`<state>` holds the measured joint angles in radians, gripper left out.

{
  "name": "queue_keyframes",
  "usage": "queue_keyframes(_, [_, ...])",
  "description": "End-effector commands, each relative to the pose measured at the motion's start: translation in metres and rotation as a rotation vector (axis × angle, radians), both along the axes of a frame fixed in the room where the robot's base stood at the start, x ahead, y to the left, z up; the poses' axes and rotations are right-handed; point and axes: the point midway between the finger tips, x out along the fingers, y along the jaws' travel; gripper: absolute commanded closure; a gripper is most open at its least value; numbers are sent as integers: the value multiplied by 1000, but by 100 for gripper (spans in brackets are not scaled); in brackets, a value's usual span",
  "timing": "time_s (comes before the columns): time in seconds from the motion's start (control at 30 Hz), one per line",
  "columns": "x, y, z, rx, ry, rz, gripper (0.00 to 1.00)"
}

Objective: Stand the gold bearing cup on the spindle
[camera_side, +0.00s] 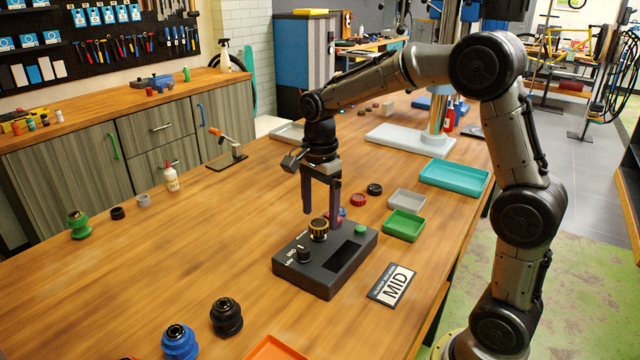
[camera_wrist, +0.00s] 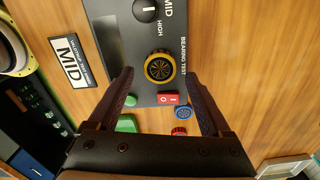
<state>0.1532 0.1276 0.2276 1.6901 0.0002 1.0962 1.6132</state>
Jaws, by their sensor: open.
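The gold bearing cup (camera_side: 318,231), gold-rimmed with a dark spoked face, sits upright on top of the dark bearing tester (camera_side: 345,274). In the wrist view the gold cup (camera_wrist: 159,67) lies beside the "BEARING TEST" lettering on the tester (camera_wrist: 126,48). No bare spindle shows; whatever is under the cup is hidden by it. My gripper (camera_side: 321,215) points down over the tester, just above the cup. In the wrist view my gripper (camera_wrist: 160,77) is open, its fingers apart on either side of the cup's line and nothing held between them.
The tester carries a dial knob (camera_side: 305,255), a green button (camera_side: 361,230) and a red switch (camera_wrist: 168,98). Behind it stand a blue cup (camera_wrist: 183,112), a red cup (camera_side: 357,200) and a black cup (camera_side: 374,189). A MID card (camera_side: 393,285) and green tray (camera_side: 404,225) lie right.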

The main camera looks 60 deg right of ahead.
Motion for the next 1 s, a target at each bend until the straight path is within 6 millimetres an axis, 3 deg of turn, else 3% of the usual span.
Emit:
queue_keyframes(0.4, [0,0,83,-1,-4,0,17])
queue_keyframes(0.67, [-3,1,106,-1,-5,16,17])
queue_keyframes(0.83, [-34,13,116,-18,-70,242,17])
queue_keyframes(1.0, [-96,33,118,-89,-188,700,17])
